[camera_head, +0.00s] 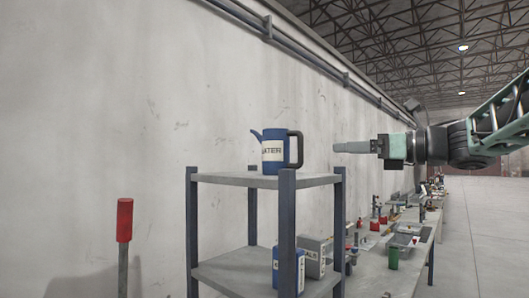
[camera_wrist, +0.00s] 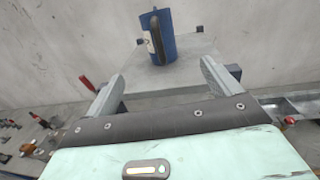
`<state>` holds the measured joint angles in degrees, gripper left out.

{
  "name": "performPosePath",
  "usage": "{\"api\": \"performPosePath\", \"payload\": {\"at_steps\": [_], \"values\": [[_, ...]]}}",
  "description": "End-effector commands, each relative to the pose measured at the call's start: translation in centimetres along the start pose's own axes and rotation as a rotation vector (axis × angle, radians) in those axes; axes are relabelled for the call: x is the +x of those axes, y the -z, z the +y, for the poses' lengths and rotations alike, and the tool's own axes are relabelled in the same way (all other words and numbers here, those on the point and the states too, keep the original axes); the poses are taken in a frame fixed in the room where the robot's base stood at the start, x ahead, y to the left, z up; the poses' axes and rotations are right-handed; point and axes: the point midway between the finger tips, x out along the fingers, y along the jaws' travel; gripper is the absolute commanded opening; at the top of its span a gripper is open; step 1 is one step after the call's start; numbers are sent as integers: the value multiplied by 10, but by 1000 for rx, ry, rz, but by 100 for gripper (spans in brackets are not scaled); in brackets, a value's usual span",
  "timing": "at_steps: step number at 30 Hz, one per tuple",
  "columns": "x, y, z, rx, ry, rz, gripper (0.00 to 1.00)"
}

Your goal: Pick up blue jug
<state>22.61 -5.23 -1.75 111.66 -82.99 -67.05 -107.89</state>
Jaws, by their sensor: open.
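The blue jug (camera_head: 275,152) stands upright on the top shelf of a grey rack. It has a white label ending in "TER", a spout at the left and a dark handle at the right. In the wrist view the jug (camera_wrist: 168,38) is ahead, beyond the fingertips, with its dark handle facing me. My gripper (camera_head: 338,147) is to the right of the jug at about its height, pointing left, with a gap between them. In the wrist view my gripper (camera_wrist: 161,84) has its two fingers spread wide with nothing between them.
The rack's top shelf (camera_head: 235,179) is otherwise clear, with posts at its corners. Its lower shelf holds a blue container (camera_head: 282,268) and a grey box (camera_head: 312,257). A long cluttered workbench (camera_head: 385,272) runs behind. A red-topped post (camera_head: 124,220) stands left. A concrete wall is behind.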

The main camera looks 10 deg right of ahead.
Motion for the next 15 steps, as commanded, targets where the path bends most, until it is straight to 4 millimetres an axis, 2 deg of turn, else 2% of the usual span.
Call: {"api": "performPosePath", "payload": {"at_steps": [5,15], "values": [[25,-4,0,1,-4,2,89],[95,-4,0,3,-2,2,89]]}}
